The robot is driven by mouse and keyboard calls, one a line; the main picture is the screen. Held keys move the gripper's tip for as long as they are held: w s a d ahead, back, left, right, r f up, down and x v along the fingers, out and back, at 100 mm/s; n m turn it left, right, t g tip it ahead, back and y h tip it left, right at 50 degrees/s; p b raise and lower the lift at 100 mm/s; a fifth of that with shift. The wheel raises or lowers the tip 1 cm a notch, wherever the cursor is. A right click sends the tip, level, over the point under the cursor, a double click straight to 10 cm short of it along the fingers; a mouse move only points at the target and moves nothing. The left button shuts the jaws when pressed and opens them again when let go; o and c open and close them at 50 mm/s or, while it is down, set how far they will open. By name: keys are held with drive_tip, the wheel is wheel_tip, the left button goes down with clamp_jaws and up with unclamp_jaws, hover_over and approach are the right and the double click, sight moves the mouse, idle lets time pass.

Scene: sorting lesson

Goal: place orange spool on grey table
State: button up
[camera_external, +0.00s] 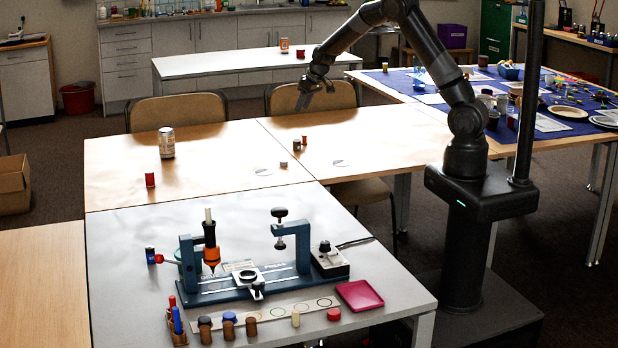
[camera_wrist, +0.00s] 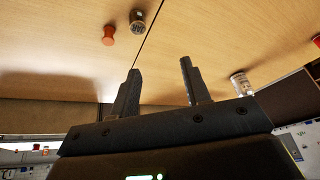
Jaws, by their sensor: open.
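An orange-red spool (camera_external: 304,139) stands on the wooden table, right of a small dark jar (camera_external: 297,146). The spool also shows in the wrist view (camera_wrist: 109,35) at the upper left, beside the metal-topped jar (camera_wrist: 138,20) near the table seam. My gripper (camera_external: 314,98) is above the far part of the wooden table, apart from the spool. In the wrist view its fingers (camera_wrist: 160,66) are spread with nothing between them. The grey table (camera_external: 130,222) is in front and holds a blue press.
The wooden table (camera_external: 225,150) also carries a silver can (camera_external: 166,142) and a red spool (camera_external: 150,180). The press (camera_external: 250,285), a pink tray (camera_external: 359,295) and several small pieces crowd the grey table's front. Its back left is clear. Chairs (camera_external: 178,110) stand behind.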

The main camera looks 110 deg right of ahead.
drive_tip(key=m, duration=0.1)
approach(305, 135)
drive_tip(key=shift+g+h, duration=0.3)
drive_tip(key=shift+g, duration=0.1)
drive_tip(key=x, duration=0.4)
drive_tip(key=shift+w+f, duration=0.25)
drive_tip(key=shift+w, duration=0.25)
drive_tip(key=shift+x, duration=2.8)
drive_tip(key=shift+s, duration=0.1)
drive_tip(key=shift+c, duration=0.2)
clamp_jaws()
